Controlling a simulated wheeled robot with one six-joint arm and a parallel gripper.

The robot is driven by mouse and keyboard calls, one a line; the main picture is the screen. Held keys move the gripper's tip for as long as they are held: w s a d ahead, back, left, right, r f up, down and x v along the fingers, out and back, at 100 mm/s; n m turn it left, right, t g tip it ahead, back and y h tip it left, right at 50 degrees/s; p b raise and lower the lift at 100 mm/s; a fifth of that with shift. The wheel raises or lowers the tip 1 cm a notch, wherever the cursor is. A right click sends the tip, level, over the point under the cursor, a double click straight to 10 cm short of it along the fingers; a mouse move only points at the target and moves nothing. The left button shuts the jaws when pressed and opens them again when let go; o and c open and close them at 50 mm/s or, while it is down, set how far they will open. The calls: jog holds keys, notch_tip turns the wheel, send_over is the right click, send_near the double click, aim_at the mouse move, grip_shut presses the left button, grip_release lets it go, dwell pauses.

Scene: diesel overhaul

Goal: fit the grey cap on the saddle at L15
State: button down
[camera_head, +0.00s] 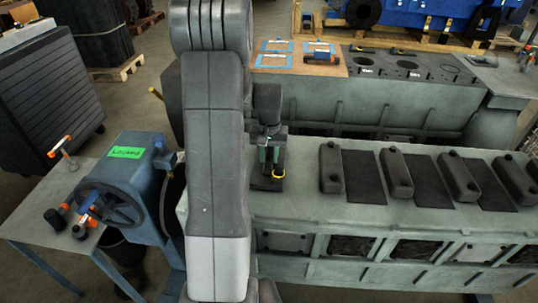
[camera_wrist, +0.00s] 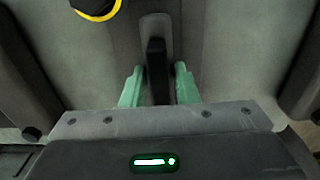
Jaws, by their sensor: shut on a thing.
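My gripper (camera_head: 271,158) has green fingers and is above the near engine block, at the left end of its row of dark covers. In the wrist view my gripper (camera_wrist: 158,88) is shut on a narrow dark upright piece (camera_wrist: 156,62), which I take to be part of the grey cap. The rest of that piece is hard to tell from the dark surface behind it. A dark flat patch (camera_head: 266,184) shows below the gripper. A yellow-rimmed dark round part (camera_head: 280,173) is close by; it also shows in the wrist view (camera_wrist: 96,7). No L15 label is legible.
Rounded dark covers (camera_head: 396,172) with knobs stand to the right, with flat dark plates (camera_head: 425,180) between them. A blue handwheel unit marked "Locked" (camera_head: 126,153) is at the left. A second block with a wooden board (camera_head: 272,72) stands behind. My arm hides part of the scene.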

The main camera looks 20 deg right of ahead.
jog(key=shift+r, duration=0.1)
jog(key=c, duration=1.1)
grip_release()
jog(key=shift+o, duration=0.3)
notch_tip(320, 180, up, 14)
jog(key=b, duration=0.1)
